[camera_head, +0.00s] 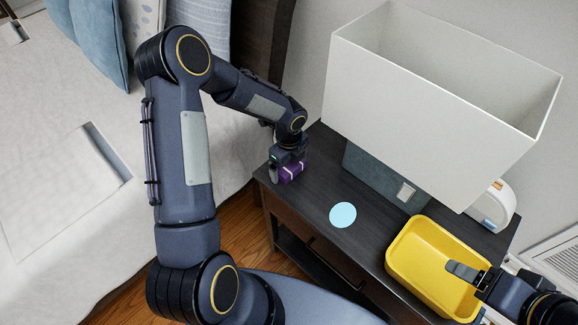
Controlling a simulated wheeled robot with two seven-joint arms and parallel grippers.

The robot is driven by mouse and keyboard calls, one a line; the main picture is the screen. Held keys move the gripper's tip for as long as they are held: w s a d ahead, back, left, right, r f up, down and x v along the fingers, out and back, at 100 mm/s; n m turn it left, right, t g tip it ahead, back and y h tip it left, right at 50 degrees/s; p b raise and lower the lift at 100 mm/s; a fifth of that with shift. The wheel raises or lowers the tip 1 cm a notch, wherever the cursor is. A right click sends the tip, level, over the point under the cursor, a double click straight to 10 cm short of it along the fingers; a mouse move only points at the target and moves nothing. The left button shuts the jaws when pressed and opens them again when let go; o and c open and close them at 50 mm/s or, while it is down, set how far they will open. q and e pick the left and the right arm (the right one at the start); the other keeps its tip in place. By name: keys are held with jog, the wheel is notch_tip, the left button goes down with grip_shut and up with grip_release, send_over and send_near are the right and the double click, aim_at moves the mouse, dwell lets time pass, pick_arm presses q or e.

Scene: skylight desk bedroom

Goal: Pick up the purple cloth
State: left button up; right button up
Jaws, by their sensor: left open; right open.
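The purple cloth (291,173) is a small folded bundle with a lighter band, at the left end of the dark nightstand. My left gripper (284,170) is open right at the cloth, with a finger at its left side. The gripper body hides part of the cloth, and I cannot tell whether the fingers touch it. My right gripper (466,273) is open and empty over the yellow bin at the lower right.
The dark nightstand (318,195) also bears a light blue disc (343,215), the yellow bin (408,255), a lamp with a large white shade (420,100) and a white rounded device (494,205). The bed (50,150) lies to the left. Bare tabletop surrounds the disc.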

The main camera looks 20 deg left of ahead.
pick_arm(q)
jog(key=c, duration=0.8)
